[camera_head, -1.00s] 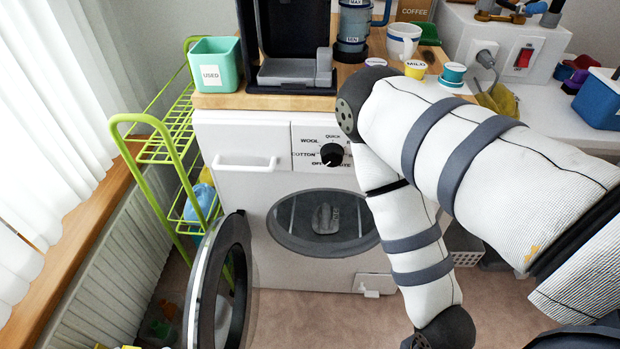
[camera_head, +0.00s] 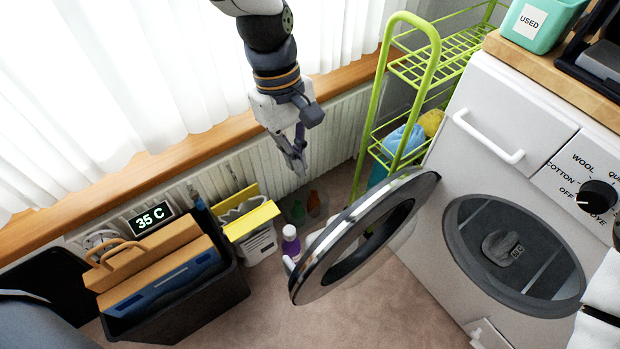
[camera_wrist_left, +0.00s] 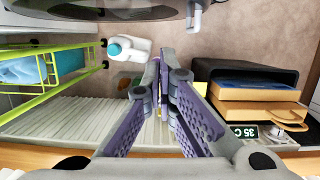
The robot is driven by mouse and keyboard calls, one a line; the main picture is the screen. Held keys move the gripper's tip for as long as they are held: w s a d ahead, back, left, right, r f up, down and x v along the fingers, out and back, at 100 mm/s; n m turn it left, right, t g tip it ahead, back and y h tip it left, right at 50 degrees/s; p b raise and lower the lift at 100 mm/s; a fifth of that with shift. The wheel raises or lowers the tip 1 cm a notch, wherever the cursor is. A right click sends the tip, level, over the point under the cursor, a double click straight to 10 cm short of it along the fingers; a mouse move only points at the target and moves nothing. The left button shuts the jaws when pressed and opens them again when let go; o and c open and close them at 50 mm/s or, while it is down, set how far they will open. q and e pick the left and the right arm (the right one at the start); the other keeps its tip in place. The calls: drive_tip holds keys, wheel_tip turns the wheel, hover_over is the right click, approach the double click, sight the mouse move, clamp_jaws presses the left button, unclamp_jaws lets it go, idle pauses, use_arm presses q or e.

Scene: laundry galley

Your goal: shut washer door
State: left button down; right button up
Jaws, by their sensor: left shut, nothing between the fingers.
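The white washer (camera_head: 452,172) stands at the right in the head view. Its round opening (camera_head: 515,258) is uncovered. The washer door (camera_head: 345,252), a dark ring with a silver rim, stands wide open, swung out to the left of the opening. The door's dark edge also shows along the top of the wrist view (camera_wrist_left: 100,12). My left gripper (camera_head: 298,163) is shut and empty, pointing down, left of the door and apart from it. It also shows in the wrist view (camera_wrist_left: 160,75). My right gripper is out of view.
A green wire rack (camera_head: 378,110) stands between window and washer, just behind the door. A black bin with folders (camera_head: 180,318), a yellow-topped box (camera_head: 250,220) and a purple bottle (camera_head: 291,243) stand on the floor at left.

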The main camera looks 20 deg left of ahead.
use_arm(q)
drive_tip(key=s+d+f, duration=0.3)
drive_tip(key=d+f, duration=0.2)
drive_tip(key=f, duration=0.3)
drive_tip(key=shift+d, duration=0.15)
drive_tip(key=shift+f, duration=0.1)
